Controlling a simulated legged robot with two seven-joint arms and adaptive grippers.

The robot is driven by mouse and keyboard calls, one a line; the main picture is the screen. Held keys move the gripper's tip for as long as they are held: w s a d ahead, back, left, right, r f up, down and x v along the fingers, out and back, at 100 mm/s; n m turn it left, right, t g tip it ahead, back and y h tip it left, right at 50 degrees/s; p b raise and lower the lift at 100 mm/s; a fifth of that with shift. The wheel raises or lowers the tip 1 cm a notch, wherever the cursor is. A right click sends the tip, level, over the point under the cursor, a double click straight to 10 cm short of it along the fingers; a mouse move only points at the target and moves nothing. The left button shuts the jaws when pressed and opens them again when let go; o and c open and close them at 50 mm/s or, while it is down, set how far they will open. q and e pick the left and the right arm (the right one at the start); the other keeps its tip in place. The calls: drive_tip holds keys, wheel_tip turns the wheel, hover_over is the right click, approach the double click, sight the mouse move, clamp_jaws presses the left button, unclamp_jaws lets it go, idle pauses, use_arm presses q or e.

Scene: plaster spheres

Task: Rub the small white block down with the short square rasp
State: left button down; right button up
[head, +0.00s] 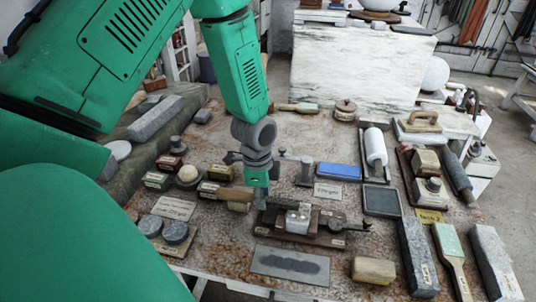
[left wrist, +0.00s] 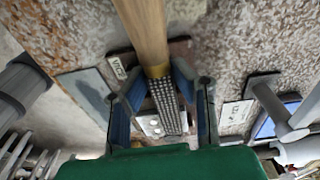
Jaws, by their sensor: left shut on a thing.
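The small white block (head: 298,217) sits in a dark wooden holder (head: 318,239) near the table's front middle. In the left wrist view part of the white block (left wrist: 150,126) shows beneath and beside the rasp. My left gripper (head: 262,196) is just left of the block and above the table. It is shut on the short square rasp (left wrist: 166,102), which has a toothed metal bar and a light wooden handle (left wrist: 145,32). The bar passes between the fingers and overlaps the block in that view; I cannot tell whether they touch. My right gripper is out of view.
A grey plate (head: 290,264) lies in front of the holder and a tan block (head: 374,270) to its right. A blue stone (head: 339,171) lies behind. Small labelled blocks (head: 158,181) crowd the left. Bare table shows behind the holder.

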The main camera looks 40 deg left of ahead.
sight(273, 200)
use_arm(q)
drive_tip(key=shift+d+r, duration=0.15)
drive_tip(key=shift+d, duration=0.4)
drive_tip(key=shift+w+d+r, duration=0.15)
drive_tip(key=shift+d, duration=0.05)
drive_tip(key=shift+w+d+r+p, duration=0.4)
drive_tip(key=shift+d+r+p, duration=0.15)
drive_tip(key=shift+p, duration=0.15)
drive_tip(key=shift+a+f, duration=0.1)
drive_tip(key=shift+a, duration=0.1)
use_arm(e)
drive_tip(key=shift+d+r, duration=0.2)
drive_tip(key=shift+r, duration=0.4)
use_arm(q)
drive_tip(key=shift+s+d+p, duration=0.2)
drive_tip(key=shift+s+d, duration=0.15)
drive_tip(key=shift+d, duration=0.5)
drive_tip(key=shift+s+d+p, duration=0.2)
drive_tip(key=shift+s+d, duration=0.1)
drive_tip(key=shift+d, duration=0.5)
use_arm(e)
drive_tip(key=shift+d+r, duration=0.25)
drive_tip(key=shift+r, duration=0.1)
